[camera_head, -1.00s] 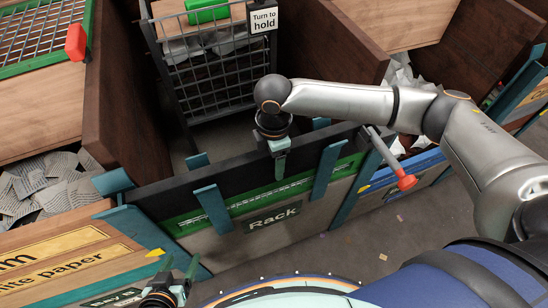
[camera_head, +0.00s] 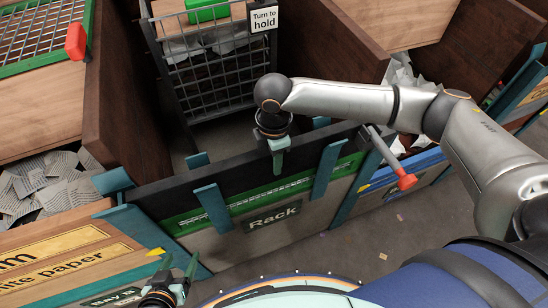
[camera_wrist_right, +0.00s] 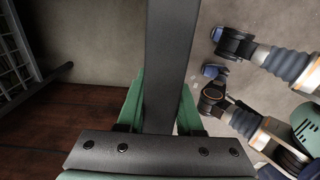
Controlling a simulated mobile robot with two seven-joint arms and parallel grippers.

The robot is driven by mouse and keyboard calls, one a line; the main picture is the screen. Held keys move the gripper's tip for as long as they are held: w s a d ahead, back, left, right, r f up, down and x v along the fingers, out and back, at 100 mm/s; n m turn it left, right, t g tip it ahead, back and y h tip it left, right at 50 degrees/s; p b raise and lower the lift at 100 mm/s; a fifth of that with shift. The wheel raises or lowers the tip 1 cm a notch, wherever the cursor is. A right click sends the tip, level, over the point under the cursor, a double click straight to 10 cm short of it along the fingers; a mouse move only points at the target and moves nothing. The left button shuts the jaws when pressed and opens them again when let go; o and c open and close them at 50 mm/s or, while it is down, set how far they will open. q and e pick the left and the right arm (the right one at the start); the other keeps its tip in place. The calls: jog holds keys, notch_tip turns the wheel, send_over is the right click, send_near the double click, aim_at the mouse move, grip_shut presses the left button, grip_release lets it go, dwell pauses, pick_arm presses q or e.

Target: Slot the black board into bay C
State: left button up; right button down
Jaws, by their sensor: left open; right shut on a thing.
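The black board (camera_head: 243,178) spans the front of the bay marked Rack. It lies along the top of a green-striped panel, between the teal front brackets (camera_head: 212,208) and the teal back posts (camera_head: 197,160). My right gripper (camera_head: 278,163) is shut on the board's upper edge near its middle. In the right wrist view the board (camera_wrist_right: 168,60) runs lengthwise between the green fingers (camera_wrist_right: 162,90). I cannot tell whether the board is fully seated. No letter C is readable. My left gripper (camera_head: 178,273) is open and empty at the bottom left, away from the board.
A wire cage (camera_head: 215,75) with a "Turn to hold" sign (camera_head: 263,19) stands at the back of the bay. Dark wooden walls (camera_head: 128,105) flank it. A red-tipped lever (camera_head: 405,181) juts out right of the Rack sign (camera_head: 272,217). Paper bins lie on both sides.

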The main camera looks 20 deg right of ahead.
dwell(0.5)
jog(key=c, duration=1.1)
grip_release()
jog(key=shift+c, duration=0.2)
grip_shut()
